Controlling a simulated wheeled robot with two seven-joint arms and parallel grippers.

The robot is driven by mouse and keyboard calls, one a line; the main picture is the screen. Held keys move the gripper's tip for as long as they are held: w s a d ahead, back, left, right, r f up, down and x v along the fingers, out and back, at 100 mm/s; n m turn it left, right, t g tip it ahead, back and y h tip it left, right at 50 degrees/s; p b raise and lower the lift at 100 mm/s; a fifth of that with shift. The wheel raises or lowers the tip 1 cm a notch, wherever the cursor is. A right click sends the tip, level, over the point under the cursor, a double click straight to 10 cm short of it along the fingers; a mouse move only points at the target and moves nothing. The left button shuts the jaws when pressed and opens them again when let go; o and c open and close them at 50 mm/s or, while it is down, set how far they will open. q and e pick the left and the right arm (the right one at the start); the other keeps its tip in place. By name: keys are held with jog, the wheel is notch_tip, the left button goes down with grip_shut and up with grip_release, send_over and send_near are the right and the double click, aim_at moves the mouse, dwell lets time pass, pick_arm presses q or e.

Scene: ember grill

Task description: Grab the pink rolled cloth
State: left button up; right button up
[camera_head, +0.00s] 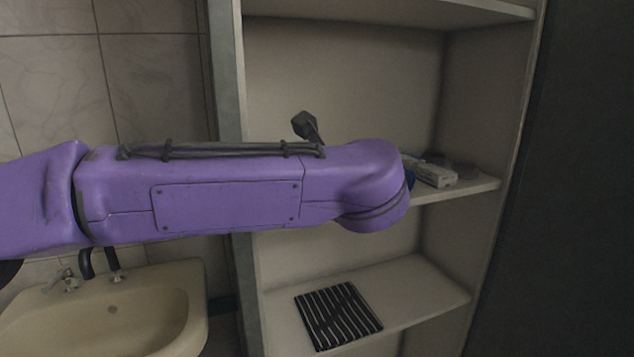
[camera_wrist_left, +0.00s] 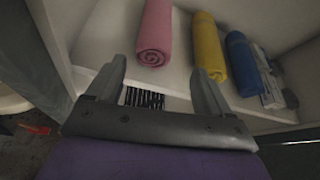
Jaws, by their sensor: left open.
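The pink rolled cloth (camera_wrist_left: 155,35) lies on a shelf in the left wrist view, its spiral end facing my gripper. My left gripper (camera_wrist_left: 158,80) is open and empty, its two fingers spread apart. The cloth's near end shows just beyond the fingertips, between them in the picture; I cannot tell whether anything touches. In the head view my purple left arm crosses in front of the shelf and hides the pink cloth and the gripper.
A yellow roll (camera_wrist_left: 209,46) and a blue roll (camera_wrist_left: 242,64) lie to the right of the pink cloth, with white boxes (camera_head: 436,174) beyond. A black striped item (camera_head: 338,315) lies on the lower shelf (camera_head: 415,285). A sink (camera_head: 110,310) stands at left.

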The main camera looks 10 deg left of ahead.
pick_arm(q)
jog(key=p+x, duration=0.1)
jog(key=x, duration=0.2)
jog(key=p+x, duration=0.1)
jog(key=x, duration=0.3)
jog(key=a+p+x, duration=0.1)
jog(key=x, duration=0.2)
jog(key=shift+s+a, duration=0.1)
jog(key=shift+a, duration=0.05)
jog(key=shift+s, duration=0.1)
jog(key=c, duration=0.8)
